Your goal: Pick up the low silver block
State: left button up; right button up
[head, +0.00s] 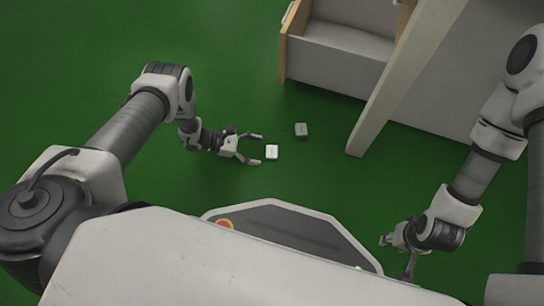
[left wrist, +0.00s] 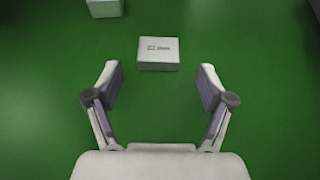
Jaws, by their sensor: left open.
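A small pale silver-white block (head: 272,152) lies on the green floor just beyond my left gripper's fingertips. It also shows in the left wrist view (left wrist: 158,55), with dark print on its top, centred ahead of the fingers and not between them. My left gripper (head: 261,149) is open and empty, its two fingers (left wrist: 158,80) spread wider than the block. A second, greyer block (head: 301,130) lies farther off; part of it shows at the wrist view's top edge (left wrist: 104,8). I cannot tell which block is lower. My right gripper (head: 396,256) looks open, with nothing visible in it.
An open drawer (head: 340,40) with a wooden edge stands at the back, beside a pale cabinet panel (head: 400,85) to the right of the blocks. The green floor (head: 240,60) is clear around the blocks and to the back left.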

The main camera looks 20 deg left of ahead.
aim_at(273, 152)
pick_arm(q)
jog(key=b+x, duration=0.1)
jog(key=x, duration=0.2)
jog(key=b+x, duration=0.1)
jog(key=x, duration=0.1)
jog(key=shift+w+d+r+b, duration=0.1)
jog(key=shift+d+r+b, duration=0.15)
jog(key=shift+b, duration=0.1)
jog(key=shift+d, duration=0.1)
jog(key=shift+r, duration=0.1)
jog(key=c, duration=1.3)
